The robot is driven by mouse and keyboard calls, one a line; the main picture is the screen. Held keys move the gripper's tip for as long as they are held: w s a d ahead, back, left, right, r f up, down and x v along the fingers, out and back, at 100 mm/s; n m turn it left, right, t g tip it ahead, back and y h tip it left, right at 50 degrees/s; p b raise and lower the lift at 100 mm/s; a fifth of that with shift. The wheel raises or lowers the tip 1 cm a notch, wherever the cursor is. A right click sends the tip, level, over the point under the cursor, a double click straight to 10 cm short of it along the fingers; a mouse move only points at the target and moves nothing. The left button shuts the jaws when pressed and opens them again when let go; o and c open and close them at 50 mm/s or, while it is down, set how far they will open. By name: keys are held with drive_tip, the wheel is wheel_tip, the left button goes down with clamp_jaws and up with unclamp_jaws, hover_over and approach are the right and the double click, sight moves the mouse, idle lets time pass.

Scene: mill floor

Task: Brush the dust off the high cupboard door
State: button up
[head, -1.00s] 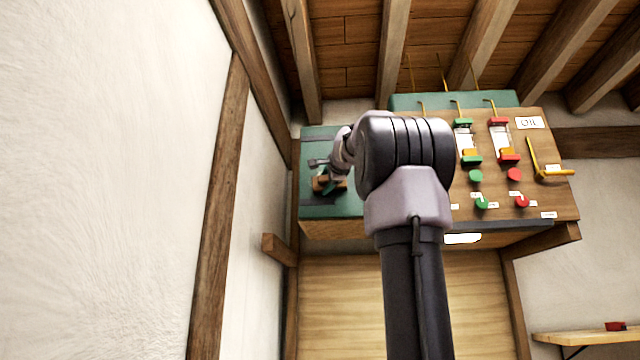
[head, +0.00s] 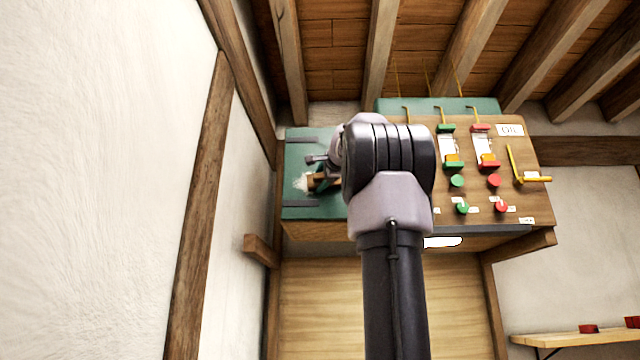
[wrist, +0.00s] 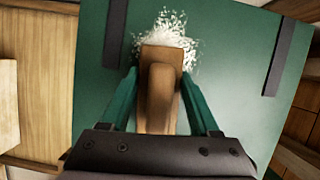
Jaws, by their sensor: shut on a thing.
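The green cupboard door (head: 300,160) is at the upper left of the wooden box in the head view. It fills most of the wrist view (wrist: 235,65), with two dark hinge straps. A brush with a brown wooden back (wrist: 160,85) is held between the green fingers of my gripper (wrist: 158,105). A patch of white dust (wrist: 168,22) lies on the door around the brush's far end; it also shows in the head view (head: 301,183). The brush end is at this patch; I cannot tell whether it touches. My arm hides the door's right part in the head view.
Right of the door is a panel with green and red levers and knobs (head: 457,181) and a yellow handle (head: 530,179). A white wall (head: 110,180) with timber stands close on the left. Ceiling beams (head: 380,45) run above. A shelf (head: 580,340) is at lower right.

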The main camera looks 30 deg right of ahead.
sight(285, 181)
drive_tip(key=shift+w+a, duration=1)
drive_tip(key=shift+a, duration=0.45)
drive_tip(key=shift+w+a, duration=0.95)
drive_tip(key=shift+a, duration=0.5)
drive_tip(key=shift+w+a, duration=1)
drive_tip(key=shift+a, duration=0.45)
drive_tip(key=shift+r, duration=0.75)
drive_tip(key=shift+s+d, duration=0.1)
drive_tip(key=shift+s, duration=0.05)
drive_tip(key=shift+s+d, duration=0.95)
drive_tip(key=shift+d, duration=0.5)
drive_tip(key=shift+s+d, duration=0.95)
drive_tip(key=shift+d, duration=0.45)
drive_tip(key=shift+s+d, duration=0.95)
drive_tip(key=shift+d, duration=0.5)
drive_tip(key=shift+s+a, duration=0.55)
drive_tip(key=shift+s, duration=0.25)
drive_tip(key=shift+s+a, duration=0.6)
drive_tip(key=shift+s, duration=0.25)
drive_tip(key=shift+s+a, duration=0.55)
drive_tip(key=shift+s, duration=0.25)
drive_tip(key=shift+s, duration=0.1)
